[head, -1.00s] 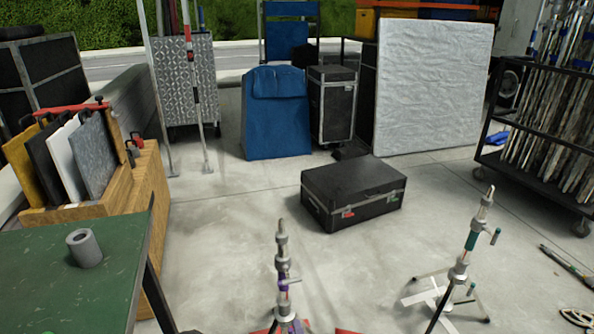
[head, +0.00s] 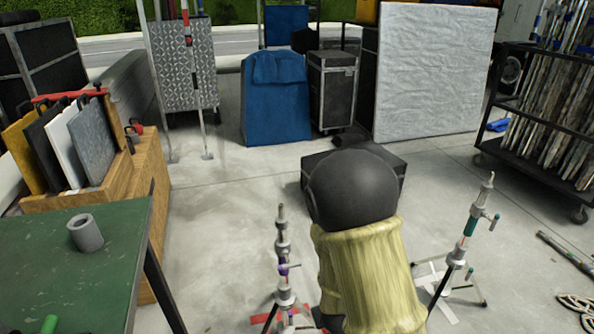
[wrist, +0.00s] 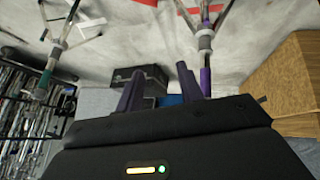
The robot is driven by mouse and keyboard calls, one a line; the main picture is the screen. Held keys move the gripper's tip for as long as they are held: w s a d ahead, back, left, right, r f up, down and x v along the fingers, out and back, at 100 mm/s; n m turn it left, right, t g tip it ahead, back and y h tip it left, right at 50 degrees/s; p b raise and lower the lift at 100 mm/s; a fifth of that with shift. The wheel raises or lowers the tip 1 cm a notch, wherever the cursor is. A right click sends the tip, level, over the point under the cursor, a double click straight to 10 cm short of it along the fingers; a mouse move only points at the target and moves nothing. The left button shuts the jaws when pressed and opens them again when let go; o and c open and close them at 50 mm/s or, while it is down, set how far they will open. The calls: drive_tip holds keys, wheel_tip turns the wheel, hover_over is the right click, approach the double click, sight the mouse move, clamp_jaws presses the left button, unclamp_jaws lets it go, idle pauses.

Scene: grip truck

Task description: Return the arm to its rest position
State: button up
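My arm shows in the head view as a black rounded joint above a pale yellow sleeve, right of centre, in front of the black case (head: 317,170). My gripper is hidden in the head view. In the wrist view my gripper (wrist: 158,80) has its two dark fingers spread apart. No object shows held between them. The floor, the black case (wrist: 152,73) and a bit of blue show past the fingers. A stand with a purple part (wrist: 206,80) shows close beside the right finger; I cannot tell whether they touch.
Metal stands rise left (head: 282,265) and right (head: 468,245) of my arm. A green table (head: 60,255) with a grey roll (head: 86,233) is at the left, beside a wooden crate (head: 150,210) of boards. A loaded cart (head: 500,100) is at the right. Mid-left floor is clear.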

drive_tip(key=s+d+r+m+g+y, duration=0.1)
drive_tip(key=s+d+r+m+g, duration=0.4)
drive_tip(key=s+r, duration=0.6)
wheel_tip(320, 180, up, 35)
drive_tip(key=n+p, duration=0.1)
drive_tip(key=p, duration=3.2)
drive_tip(key=shift+w+d+n+t, duration=0.3)
drive_tip(key=shift+w+n, duration=0.05)
drive_tip(key=shift+n, duration=0.05)
drive_tip(key=shift+f, duration=0.15)
